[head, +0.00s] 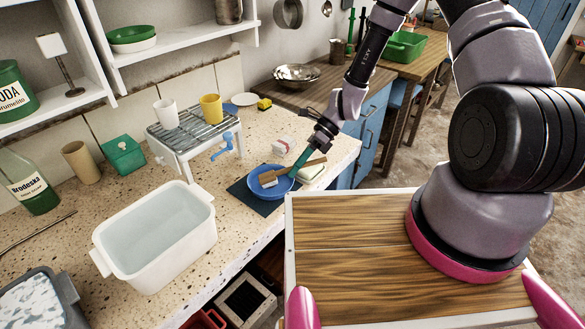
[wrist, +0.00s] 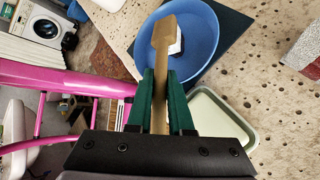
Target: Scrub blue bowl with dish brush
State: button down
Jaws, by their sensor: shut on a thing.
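The blue bowl (head: 284,184) sits on a dark mat (head: 262,206) on the speckled stone counter in the head view. It also shows in the wrist view (wrist: 208,50), beyond my fingers. My gripper (head: 303,163) has green fingers and is shut on the brush handle, which shows between the fingers in the wrist view (wrist: 160,90). Whether the bristles touch the bowl I cannot tell.
A pale dish (head: 311,173) stands close right of the bowl. A white basin (head: 158,240) of water is at the left. A metal rack (head: 192,130) with a white and a yellow cup stands behind. A small box (head: 283,145) lies behind the bowl.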

jog(key=shift+w+d+f, duration=0.1)
jog(key=shift+w+d, duration=0.05)
jog(key=shift+d, duration=0.7)
jog(key=shift+s+a, duration=0.2)
jog(key=shift+a, duration=0.8)
jog(key=shift+s+a, duration=0.15)
jog(key=shift+a, duration=0.85)
jog(key=shift+w+d, duration=0.2)
jog(key=shift+d, duration=0.8)
jog(key=shift+w+d, duration=0.15)
jog(key=shift+d, duration=0.8)
jog(key=shift+s+a, duration=0.2)
jog(key=shift+a, duration=0.8)
jog(key=shift+s+a, duration=0.15)
jog(key=shift+a, duration=0.8)
jog(key=shift+w+d, duration=0.15)
jog(key=shift+d, duration=0.8)
jog(key=shift+w+d, duration=0.2)
jog(key=shift+d, duration=0.75)
